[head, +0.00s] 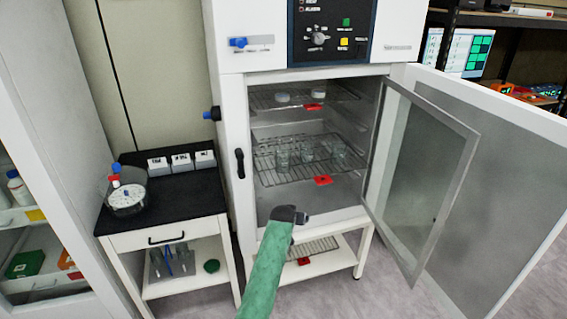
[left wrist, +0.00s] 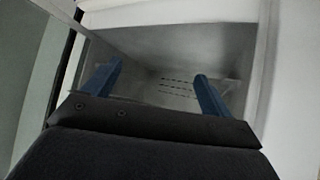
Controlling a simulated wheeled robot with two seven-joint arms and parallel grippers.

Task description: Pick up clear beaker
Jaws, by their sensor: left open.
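Several clear glass beakers (head: 283,158) stand upright on the middle wire shelf (head: 268,176) inside the open freeze dryer; their outlines are faint and partly overlap. My left gripper (head: 303,217), at the end of the green arm, is in front of the chamber's lower opening, below the beakers and apart from them. In the left wrist view, its two blue fingers (left wrist: 157,90) are spread, with nothing between them. That view shows pale chamber walls and a slotted panel (left wrist: 176,86), but no beaker that I can make out. My right gripper is not in view.
The dryer's glass-panelled door (head: 472,150) stands open to the right. An upper shelf (head: 335,92) holds white dishes. Red tags (head: 323,180) hang at the shelf fronts. A black-topped side table (head: 180,195) with a round container (head: 127,200) and white boxes stands at left.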

